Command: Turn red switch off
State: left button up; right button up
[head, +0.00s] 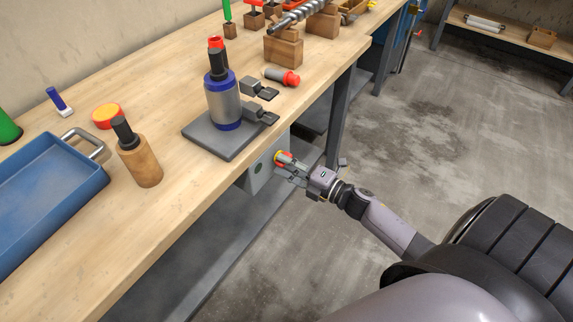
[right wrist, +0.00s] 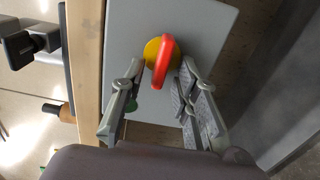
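The red switch (right wrist: 162,62) is a red handle on a round yellow base (right wrist: 151,48), fixed to a grey box (right wrist: 205,30) at the workbench's front edge. In the head view the red switch (head: 281,157) shows small at the tips of my right gripper (head: 291,168). In the right wrist view my right gripper (right wrist: 160,75) is open, with one finger on each side of the red handle. I cannot tell whether a finger touches it. My left gripper is not in view.
A wooden workbench (head: 190,185) carries a blue tray (head: 50,195), a wooden-handled tool (head: 140,165) and a grey cylinder device (head: 225,105) on a plate. A bench leg (head: 342,115) stands beyond the grey box. Concrete floor (head: 420,130) is open to the right.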

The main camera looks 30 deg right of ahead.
jog(key=v, duration=1.2)
dwell(0.5)
notch_tip(320, 180, down, 14)
jog(key=s+d+m+g+h+p, duration=0.1)
jog(key=s+d+m+g+h, duration=0.15)
jog(key=m+h, duration=0.4)
jog(key=s+a+f+m+g+p, duration=0.1)
jog(key=s+a+f+m+g, duration=0.1)
jog(key=s+f+m, duration=0.45)
jog(key=s+a+f+m+g+p, duration=0.1)
jog(key=s+f+m+g, duration=0.15)
jog(key=f, duration=0.65)
jog(key=s+a+f+m+g, duration=0.1)
jog(key=s+a+f+g, duration=0.2)
jog(key=s, duration=0.4)
jog(key=s+a+f+m+g, duration=0.2)
jog(key=s+a+f, duration=0.2)
jog(key=s, duration=0.3)
jog(key=s+a+f+m+g+p, duration=0.1)
jog(key=s+a+f+g, duration=0.2)
jog(key=s, duration=0.4)
jog(key=shift+s+a+f+m+g, duration=0.2)
jog(key=shift+a+f+m+g, duration=0.15)
jog(key=shift+a+f, duration=0.6)
